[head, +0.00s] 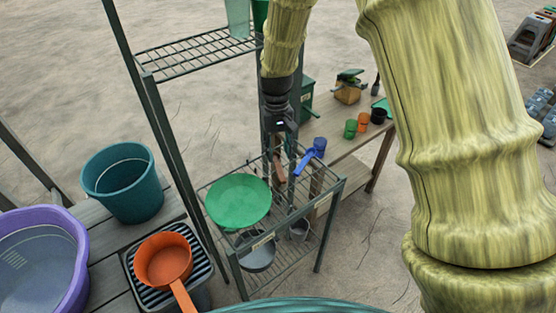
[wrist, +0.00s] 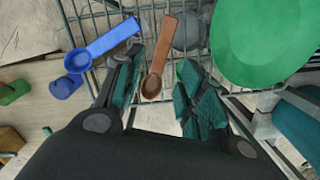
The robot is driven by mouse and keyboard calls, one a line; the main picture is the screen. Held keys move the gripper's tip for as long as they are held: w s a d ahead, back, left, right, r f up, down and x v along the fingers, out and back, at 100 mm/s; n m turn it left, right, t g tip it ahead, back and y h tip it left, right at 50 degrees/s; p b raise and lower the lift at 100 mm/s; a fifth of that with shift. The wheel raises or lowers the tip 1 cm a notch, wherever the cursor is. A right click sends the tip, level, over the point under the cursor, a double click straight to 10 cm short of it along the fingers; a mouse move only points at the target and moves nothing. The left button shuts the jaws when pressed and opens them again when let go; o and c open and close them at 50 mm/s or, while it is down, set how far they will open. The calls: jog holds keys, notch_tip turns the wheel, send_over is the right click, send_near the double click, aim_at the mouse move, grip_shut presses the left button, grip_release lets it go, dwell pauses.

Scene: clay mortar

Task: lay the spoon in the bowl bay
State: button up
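A brown spoon (wrist: 158,60) shows in the wrist view, its round bowl end between my fingertips and its handle pointing away. The brown spoon (head: 278,170) is partly hidden below my gripper in the head view. My gripper (wrist: 158,88) is open, with gaps between both fingers and the spoon. In the head view my gripper (head: 279,140) points down over the wire rack (head: 321,216). A round green dish (head: 237,200) rests at the rack's left side. I cannot tell for certain which part of the rack is the bowl bay.
A blue spoon (wrist: 108,40) lies left of the brown one in the wrist view. A grey pan (head: 257,255) sits lower in the rack. An orange pan (head: 164,262), teal bucket (head: 125,182) and purple tub (head: 42,262) stand left. Small cups (head: 363,121) stand on the wooden table behind.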

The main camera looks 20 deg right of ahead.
aim_at(278, 164)
notch_tip(278, 164, up, 6)
jog(key=shift+w+r+b, duration=0.2)
jog(key=shift+w+b, duration=0.2)
dwell(0.3)
